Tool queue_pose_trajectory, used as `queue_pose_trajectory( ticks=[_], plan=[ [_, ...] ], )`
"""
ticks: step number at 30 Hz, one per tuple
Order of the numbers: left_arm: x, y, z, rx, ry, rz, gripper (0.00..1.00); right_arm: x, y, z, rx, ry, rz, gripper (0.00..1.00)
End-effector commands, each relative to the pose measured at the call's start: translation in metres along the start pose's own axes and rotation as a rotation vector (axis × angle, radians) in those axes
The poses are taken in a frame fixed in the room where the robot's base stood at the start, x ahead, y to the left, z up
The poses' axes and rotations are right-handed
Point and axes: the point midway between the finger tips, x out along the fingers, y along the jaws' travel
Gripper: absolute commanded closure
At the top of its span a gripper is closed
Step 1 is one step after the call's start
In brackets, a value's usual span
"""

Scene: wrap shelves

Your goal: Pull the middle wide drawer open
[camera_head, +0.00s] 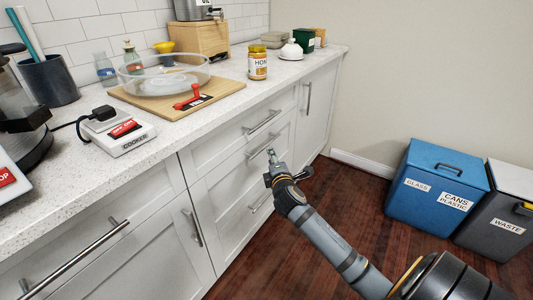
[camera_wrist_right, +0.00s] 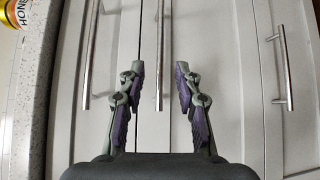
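The middle wide drawer (camera_head: 232,172) is in the white cabinet below the counter, its front looking flush with the other fronts. Its long metal bar handle (camera_head: 262,147) shows just beyond my right gripper (camera_head: 271,155). In the right wrist view, this handle (camera_wrist_right: 160,60) runs between the two fingertips of my right gripper (camera_wrist_right: 160,68). The fingers are open, one on each side of the bar, with a gap to it on both sides. How deep the bar sits between them is hard to tell. My left gripper is not in view.
The upper drawer handle (camera_head: 261,122) and the lower drawer handle (camera_head: 260,203) lie above and below. Blue (camera_head: 437,187) and grey (camera_head: 500,212) bins stand at the right. Wooden floor in front of the drawers is clear. A honey jar (camera_head: 257,63) stands on the counter.

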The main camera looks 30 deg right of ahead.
Motion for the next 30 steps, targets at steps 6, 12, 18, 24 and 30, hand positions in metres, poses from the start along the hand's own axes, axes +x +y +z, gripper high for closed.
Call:
queue_pose_trajectory(
  ticks=[6,12,18,24,30],
  plan=[
    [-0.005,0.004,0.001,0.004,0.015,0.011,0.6,0.034,-0.002,0.0,0.006,-0.001,0.0,0.66],
    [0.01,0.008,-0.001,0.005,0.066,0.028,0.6,0.076,-0.002,-0.001,0.007,0.0,-0.001,0.66],
    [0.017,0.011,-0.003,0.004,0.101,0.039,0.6,0.1,-0.001,-0.001,0.006,0.001,-0.002,0.66],
    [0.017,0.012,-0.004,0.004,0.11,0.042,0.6,0.104,-0.001,-0.001,0.004,0.003,-0.002,0.66],
    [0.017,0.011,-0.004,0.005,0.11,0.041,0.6,0.103,-0.001,-0.001,0.004,0.002,-0.002,0.77]
  ],
)
